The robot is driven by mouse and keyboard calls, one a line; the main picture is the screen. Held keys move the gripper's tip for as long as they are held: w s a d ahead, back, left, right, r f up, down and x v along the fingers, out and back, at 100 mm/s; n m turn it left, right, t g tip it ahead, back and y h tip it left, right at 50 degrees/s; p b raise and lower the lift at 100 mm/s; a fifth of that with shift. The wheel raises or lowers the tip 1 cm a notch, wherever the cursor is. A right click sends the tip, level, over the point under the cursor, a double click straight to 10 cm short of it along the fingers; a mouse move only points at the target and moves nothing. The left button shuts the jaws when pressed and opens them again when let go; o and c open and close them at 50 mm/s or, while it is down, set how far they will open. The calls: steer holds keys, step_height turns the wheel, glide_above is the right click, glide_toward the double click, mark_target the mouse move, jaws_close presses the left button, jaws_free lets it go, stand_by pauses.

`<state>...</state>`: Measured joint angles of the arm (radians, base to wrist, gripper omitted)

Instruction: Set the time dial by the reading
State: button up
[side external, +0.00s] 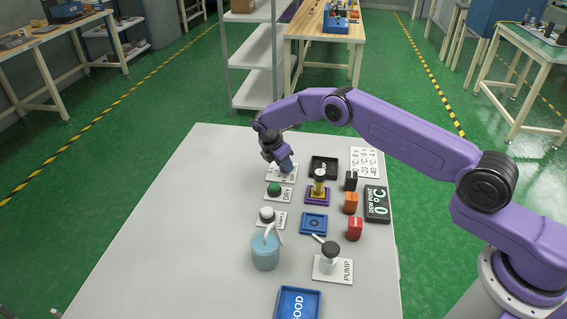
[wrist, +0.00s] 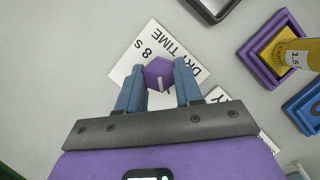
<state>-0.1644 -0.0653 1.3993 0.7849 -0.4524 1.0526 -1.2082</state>
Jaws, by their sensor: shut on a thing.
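The time dial is a purple hexagonal knob (wrist: 157,70) with a pale pointer line, on a white card (wrist: 128,72) printed "DRY TIME" and "8 S"; the other marks are partly covered. My gripper (wrist: 160,84) has its two blue fingers closed on opposite sides of the knob. In the side view my gripper (side external: 286,167) points down at the card (side external: 276,175) and hides the knob. The dew point display (side external: 377,204) is black and reads 0 °C. A white chart (side external: 365,161) behind it lists temperatures with numbers, too small to read surely.
A green DRY button (side external: 274,188) and a white button (side external: 267,214) sit near the dial. A yellow column (side external: 319,184) stands in a purple tray. Black, orange (side external: 351,202) and red blocks, a pump (side external: 331,252) and a blue cup (side external: 265,252) stand around. The table's left is clear.

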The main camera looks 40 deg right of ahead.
steer(key=shift+w+m+g, duration=0.15)
steer(key=shift+m+g, duration=0.25)
steer(key=shift+m, duration=0.8)
steer(key=o, duration=1)
steer(key=shift+o, duration=0.2)
steer(key=v, duration=1.2)
